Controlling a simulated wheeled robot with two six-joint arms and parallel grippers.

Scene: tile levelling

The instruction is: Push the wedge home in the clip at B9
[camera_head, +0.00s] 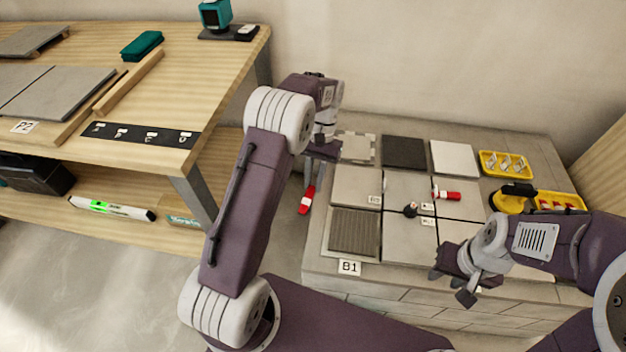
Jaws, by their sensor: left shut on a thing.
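My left gripper (314,166) is shut on a red wedge (306,200), which hangs below it just left of the tiled platform's edge. Another red wedge (448,195) lies across the tiles with its left end at a pale clip (436,194). A dark knob-like piece (410,209) stands at the joint between the tiles left of it. Small white labels (428,208) lie near these pieces, too small to read, so I cannot tell which marks B9. My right gripper (452,286) is open and empty over the platform's front right part.
A yellow tray of pale clips (484,172) and a yellow tray of red wedges (580,198) sit at the right, beside a black-and-yellow tool (509,198). A ribbed tile (354,232) lies at front left, near the B1 sign (349,268). A wooden bench (215,75) stands left.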

